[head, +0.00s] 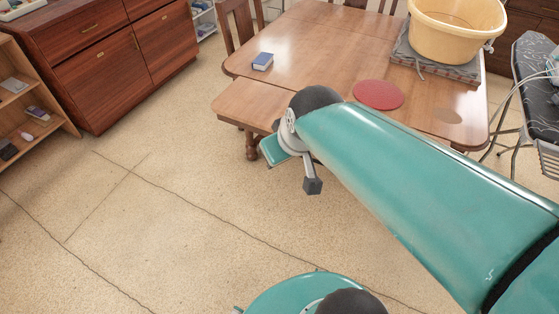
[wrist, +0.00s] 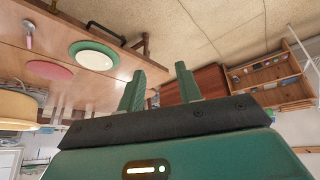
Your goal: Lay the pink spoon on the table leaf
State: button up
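In the wrist view my gripper (wrist: 159,80) is open, its two green fingers apart with nothing between them. A small pink item with a pale end (wrist: 28,36), perhaps the pink spoon, lies on the wooden table at the upper left of the wrist view; it is too small to be sure. My gripper is well away from it. The table leaf (head: 241,100) is the near strip of the wooden table (head: 310,45) in the head view. My teal arm hides part of the leaf, and I see no spoon in the head view.
A white plate with a green rim (wrist: 97,55) and a red round mat (head: 378,95) lie on the table. Open floor (head: 150,200) lies left of my arm.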

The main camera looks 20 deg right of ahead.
jog(key=s+a+r+m, duration=0.1)
jog(key=s+a+r, duration=0.1)
jog(key=s, duration=0.3)
jog(key=shift+s+a+r+m, duration=0.3)
jog(key=shift+a+r, duration=0.05)
jog(key=shift+r, duration=0.05)
dwell(0.7)
